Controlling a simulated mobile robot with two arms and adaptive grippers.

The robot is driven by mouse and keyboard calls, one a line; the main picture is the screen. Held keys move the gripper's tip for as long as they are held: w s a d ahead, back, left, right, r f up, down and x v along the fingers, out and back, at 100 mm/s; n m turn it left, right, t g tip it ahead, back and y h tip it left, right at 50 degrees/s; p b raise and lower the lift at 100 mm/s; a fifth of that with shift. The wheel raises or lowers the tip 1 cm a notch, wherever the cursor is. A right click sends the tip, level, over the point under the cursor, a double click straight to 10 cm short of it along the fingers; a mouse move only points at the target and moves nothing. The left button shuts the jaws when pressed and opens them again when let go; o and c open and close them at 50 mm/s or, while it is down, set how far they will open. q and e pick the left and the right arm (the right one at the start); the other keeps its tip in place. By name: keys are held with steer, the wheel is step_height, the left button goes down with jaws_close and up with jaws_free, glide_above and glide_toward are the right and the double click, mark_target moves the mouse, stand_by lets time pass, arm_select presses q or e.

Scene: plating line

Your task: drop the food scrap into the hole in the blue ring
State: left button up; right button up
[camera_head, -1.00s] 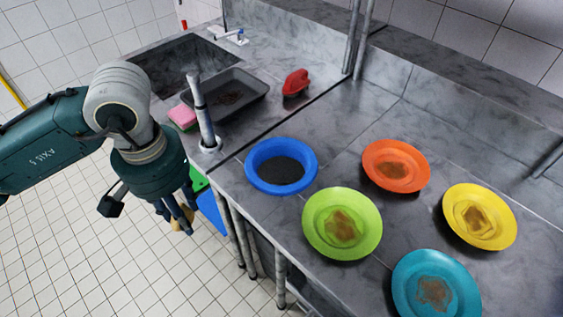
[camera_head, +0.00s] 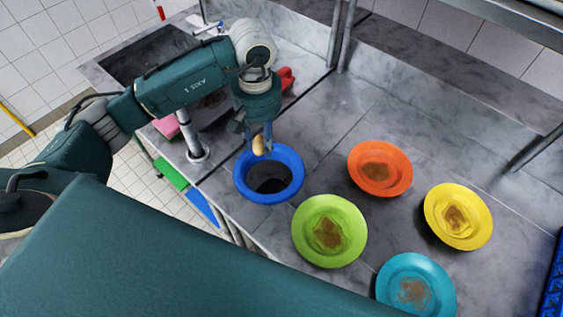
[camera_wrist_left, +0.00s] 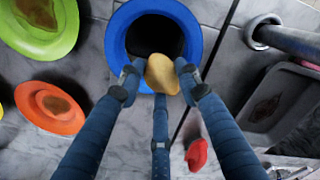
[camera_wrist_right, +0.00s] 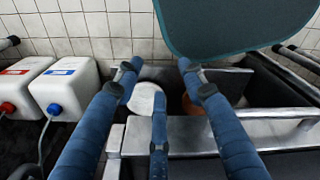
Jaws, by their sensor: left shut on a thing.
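The food scrap (camera_head: 261,146) is a small tan lump in my left gripper (camera_head: 258,138), whose fingers are shut on it. In the head view it is over the far rim of the blue ring (camera_head: 298,190). In the left wrist view the scrap (camera_wrist_left: 162,74) is between the fingertips and overlaps the lower part of the ring's dark hole (camera_wrist_left: 152,36). The height of the scrap above the ring is hard to tell. My right gripper (camera_wrist_right: 158,76) shows only in its own wrist view, fingers apart, nothing clearly held.
Green (camera_head: 318,256), orange (camera_head: 381,160), yellow (camera_head: 447,230) and teal (camera_head: 398,265) plates with brown smears are on the counter right of the ring. A pole (camera_head: 190,130) stands left of the ring. The right wrist view shows white canisters (camera_wrist_right: 62,86) and metal bins.

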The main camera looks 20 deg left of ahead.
arm_select(q)
step_height(320, 180, down, 4)
steer(key=shift+s+f+b, duration=0.1)
steer(key=shift+s+b, duration=0.05)
steer(key=shift+b, duration=0.5)
steer(key=shift+f, duration=0.7)
steer(key=o, duration=0.9)
steer(key=shift+r, duration=0.15)
step_height(320, 180, up, 12)
steer(key=shift+f, duration=0.15)
